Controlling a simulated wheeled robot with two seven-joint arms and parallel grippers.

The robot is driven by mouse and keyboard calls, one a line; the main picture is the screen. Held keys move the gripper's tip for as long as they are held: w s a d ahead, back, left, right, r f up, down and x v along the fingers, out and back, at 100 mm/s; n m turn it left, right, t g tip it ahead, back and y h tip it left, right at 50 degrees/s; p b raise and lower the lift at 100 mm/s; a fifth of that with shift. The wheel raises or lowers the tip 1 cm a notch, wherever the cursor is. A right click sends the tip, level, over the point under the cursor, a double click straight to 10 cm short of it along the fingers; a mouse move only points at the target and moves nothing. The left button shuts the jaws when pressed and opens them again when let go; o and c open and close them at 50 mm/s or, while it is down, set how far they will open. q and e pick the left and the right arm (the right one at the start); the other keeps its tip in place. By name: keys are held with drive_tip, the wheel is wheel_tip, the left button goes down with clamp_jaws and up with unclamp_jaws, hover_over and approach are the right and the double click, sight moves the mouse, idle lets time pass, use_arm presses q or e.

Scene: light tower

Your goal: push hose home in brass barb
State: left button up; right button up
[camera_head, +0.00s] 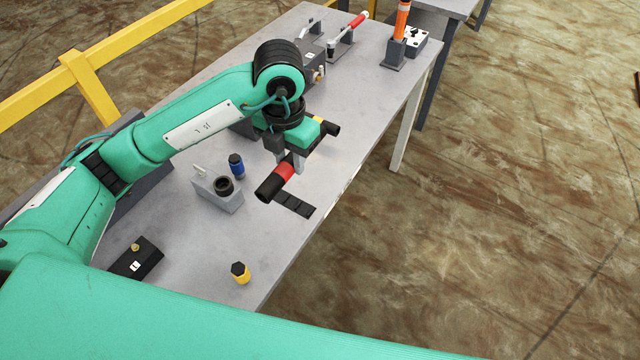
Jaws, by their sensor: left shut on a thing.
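My left gripper (288,162) is over the table, shut on a short black hose (269,188) with a red band. The hose slants, its black end toward the lower left; the fingers partly hide its other end. A brass fitting (135,247) stands on a black block (137,260) marked "L" at the near left, well apart from the hose. Another brass fitting (318,76) sticks out of a dark grey box (313,62) beyond my gripper. I cannot tell which fitting is the task's barb. My right gripper is not in view.
On the grey table (205,285) are a grey block with a black ring (224,184), a blue-and-black cap (236,165), a yellow-and-black piece (240,272) and a dark flat strip (294,204). A red-handled tool (357,20) and an orange-topped holder (395,52) stand farther back.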

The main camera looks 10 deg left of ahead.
use_arm(q)
hover_over(297, 220)
wheel_tip(297, 220, down, 14)
drive_tip(key=shift+f, duration=0.25)
wheel_tip(297, 220, down, 5)
drive_tip(key=shift+r+p, duration=0.15)
drive_tip(key=shift+p, duration=0.65)
drive_tip(key=shift+f, duration=0.2)
drive_tip(key=shift+f, duration=0.25)
drive_tip(key=o, duration=1)
